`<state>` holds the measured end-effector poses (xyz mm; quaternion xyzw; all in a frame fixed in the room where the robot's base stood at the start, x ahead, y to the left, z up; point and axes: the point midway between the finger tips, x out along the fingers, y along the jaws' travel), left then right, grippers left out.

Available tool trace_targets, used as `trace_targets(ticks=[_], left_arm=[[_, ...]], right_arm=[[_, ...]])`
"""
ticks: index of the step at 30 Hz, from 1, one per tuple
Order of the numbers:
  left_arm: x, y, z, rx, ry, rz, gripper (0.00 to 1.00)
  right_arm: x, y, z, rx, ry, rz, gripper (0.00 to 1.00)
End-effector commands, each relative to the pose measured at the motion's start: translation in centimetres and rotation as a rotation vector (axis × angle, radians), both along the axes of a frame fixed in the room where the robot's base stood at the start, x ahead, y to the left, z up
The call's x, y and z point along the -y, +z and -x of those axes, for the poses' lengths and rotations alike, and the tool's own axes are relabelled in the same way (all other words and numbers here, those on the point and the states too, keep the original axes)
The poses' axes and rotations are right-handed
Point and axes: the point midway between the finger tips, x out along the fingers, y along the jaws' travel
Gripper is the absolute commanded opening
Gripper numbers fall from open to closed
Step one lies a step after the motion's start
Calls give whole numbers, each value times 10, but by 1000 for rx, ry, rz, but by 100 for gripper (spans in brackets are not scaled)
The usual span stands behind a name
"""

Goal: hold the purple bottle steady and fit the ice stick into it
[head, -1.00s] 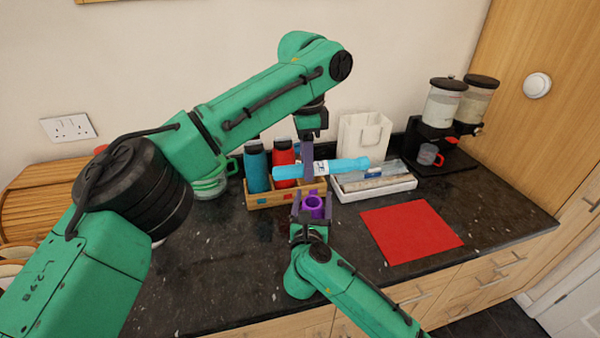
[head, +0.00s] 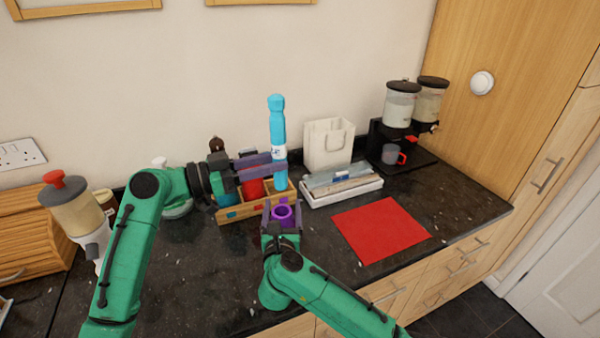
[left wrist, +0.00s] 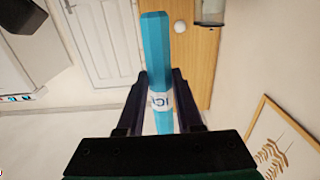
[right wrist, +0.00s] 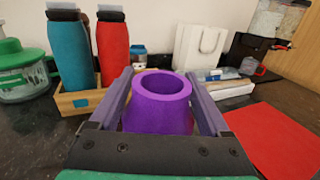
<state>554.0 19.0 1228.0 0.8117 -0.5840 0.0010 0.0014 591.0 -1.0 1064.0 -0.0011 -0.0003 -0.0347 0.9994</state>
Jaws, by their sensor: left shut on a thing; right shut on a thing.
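The ice stick (head: 277,122) is a light-blue rod with a white label, standing upright in the head view. My left gripper (head: 279,163) is shut on its lower part, as the left wrist view of the stick (left wrist: 157,60) also shows. The purple bottle (head: 282,212) stands upright with its open mouth facing up. My right gripper (head: 282,206) is shut around it; the bottle (right wrist: 162,103) sits between the fingers in the right wrist view. The stick's lower end is above the bottle mouth in the head view, apart from it.
A wooden crate (head: 233,216) with a teal bottle (right wrist: 67,52) and a red bottle (right wrist: 112,50) stands behind my grippers. A white tray (head: 345,196), white bag (head: 328,143), dispenser (head: 403,105) and red mat (head: 380,229) are to the right.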

Motion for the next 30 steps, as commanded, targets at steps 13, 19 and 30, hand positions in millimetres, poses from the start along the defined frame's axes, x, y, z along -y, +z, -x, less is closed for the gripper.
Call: trace_targets(ticks=[13,19,30], left_arm=[[-2,-7,1,-2,5,0,0],[-2,-31,1,-3,5,0,0],[-2,-59,1,-1,5,-1,0]], right_arm=[[0,0,0,-1,0,0,15],[0,0,0,-1,0,0,15],[0,0,0,-1,0,0,15]])
